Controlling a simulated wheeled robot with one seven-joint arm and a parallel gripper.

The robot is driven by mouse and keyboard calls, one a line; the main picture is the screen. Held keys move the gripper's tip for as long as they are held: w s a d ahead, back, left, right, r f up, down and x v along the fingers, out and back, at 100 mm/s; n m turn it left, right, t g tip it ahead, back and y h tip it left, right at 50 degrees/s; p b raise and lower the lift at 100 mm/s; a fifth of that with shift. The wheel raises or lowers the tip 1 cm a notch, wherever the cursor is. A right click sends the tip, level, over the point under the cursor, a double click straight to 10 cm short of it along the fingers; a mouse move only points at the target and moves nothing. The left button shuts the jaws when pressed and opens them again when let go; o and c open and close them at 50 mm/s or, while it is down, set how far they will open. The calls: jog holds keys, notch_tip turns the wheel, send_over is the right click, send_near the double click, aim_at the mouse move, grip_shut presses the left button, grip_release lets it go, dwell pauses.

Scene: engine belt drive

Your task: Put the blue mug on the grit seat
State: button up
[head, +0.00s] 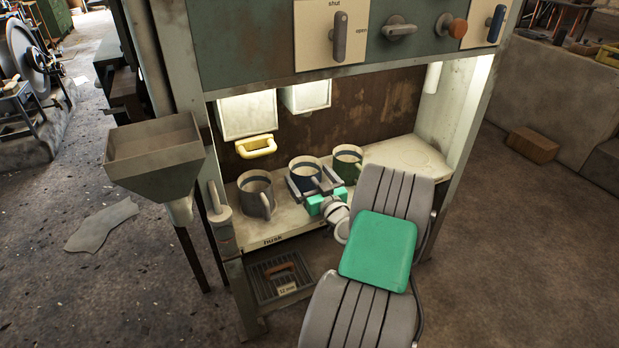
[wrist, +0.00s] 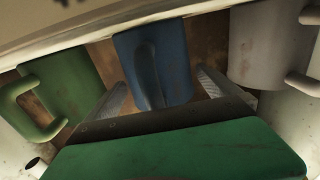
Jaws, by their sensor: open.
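The blue mug (head: 305,173) stands upright on the lit shelf in the head view, between a grey mug and a green mug. In the wrist view the blue mug (wrist: 155,62) is in the middle, with its handle toward my gripper. My gripper (head: 308,177) is open, with one finger on each side of the blue mug. In the wrist view the fingers (wrist: 162,80) flank the mug and its handle, and I cannot tell whether they touch it. I see no label reading grit; the shelf's front edge reads husk near the grey mug.
The grey mug (head: 256,194) is close on the left and the green mug (head: 347,164) close on the right. A yellow handle (head: 256,146) sticks out behind. A panel with knobs (head: 397,28) overhangs the shelf. A hopper (head: 155,152) stands left. The shelf's right end is bare.

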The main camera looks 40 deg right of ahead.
jog(key=shift+r+p, duration=0.3)
jog(key=v, duration=1.2)
jog(key=shift+f, duration=0.1)
